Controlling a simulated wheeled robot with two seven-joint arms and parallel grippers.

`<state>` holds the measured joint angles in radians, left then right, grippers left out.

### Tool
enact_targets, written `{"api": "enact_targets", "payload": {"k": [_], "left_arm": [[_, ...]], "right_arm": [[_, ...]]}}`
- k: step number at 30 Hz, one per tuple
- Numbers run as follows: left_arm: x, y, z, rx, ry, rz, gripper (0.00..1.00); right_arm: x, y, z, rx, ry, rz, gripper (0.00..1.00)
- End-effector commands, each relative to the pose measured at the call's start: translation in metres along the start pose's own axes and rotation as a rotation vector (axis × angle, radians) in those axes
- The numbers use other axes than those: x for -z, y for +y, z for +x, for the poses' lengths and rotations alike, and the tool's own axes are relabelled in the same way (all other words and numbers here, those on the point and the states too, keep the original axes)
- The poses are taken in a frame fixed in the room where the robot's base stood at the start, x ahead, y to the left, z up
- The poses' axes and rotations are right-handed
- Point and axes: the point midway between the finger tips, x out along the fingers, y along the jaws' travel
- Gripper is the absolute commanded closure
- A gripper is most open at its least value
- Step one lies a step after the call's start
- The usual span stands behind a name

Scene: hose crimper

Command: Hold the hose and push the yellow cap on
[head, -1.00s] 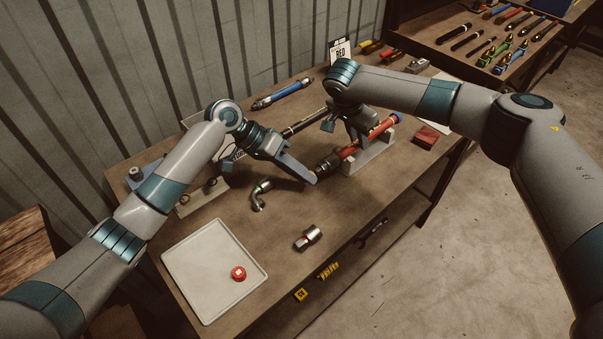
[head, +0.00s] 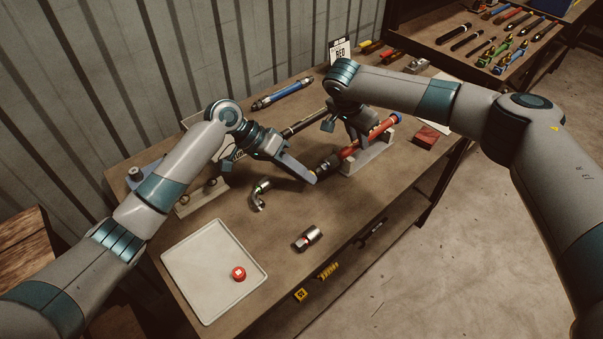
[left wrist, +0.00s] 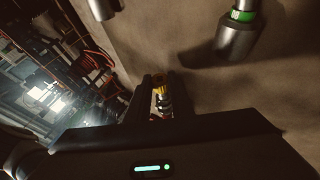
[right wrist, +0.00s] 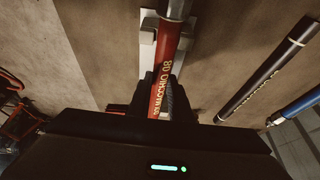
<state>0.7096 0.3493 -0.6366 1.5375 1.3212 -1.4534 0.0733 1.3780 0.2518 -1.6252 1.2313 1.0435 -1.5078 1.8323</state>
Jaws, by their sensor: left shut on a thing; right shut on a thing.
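The red hose (head: 378,129) lies in a pale cradle (head: 372,160), its dark metal end fitting (head: 328,164) pointing toward my left gripper. My right gripper (right wrist: 163,92) is shut on the hose, which carries printed lettering in the right wrist view (right wrist: 163,60). My left gripper (head: 314,180) is shut at the fitting end. In the left wrist view the yellow cap (left wrist: 160,87) sits between its fingers, in line with a metallic fitting (left wrist: 163,105). I cannot tell how far the cap is seated. The fingers hide the cap in the head view.
A pale tray (head: 190,290) with a red cap (head: 238,273) lies front left. An elbow fitting (head: 259,195) and a metal ferrule (head: 307,238) lie on the bench. A blue hose (head: 282,95) lies behind; a red block (head: 426,136) is at right.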

Motion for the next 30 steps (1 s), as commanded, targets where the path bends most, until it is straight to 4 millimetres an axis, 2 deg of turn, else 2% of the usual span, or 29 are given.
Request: {"api": "enact_targets", "payload": {"k": [30], "left_arm": [[0.016, 0.000, 0.009, 0.000, 0.001, 0.000, 1.00]], "right_arm": [[0.000, 0.000, 0.000, 0.000, 0.000, 0.000, 1.00]]}}
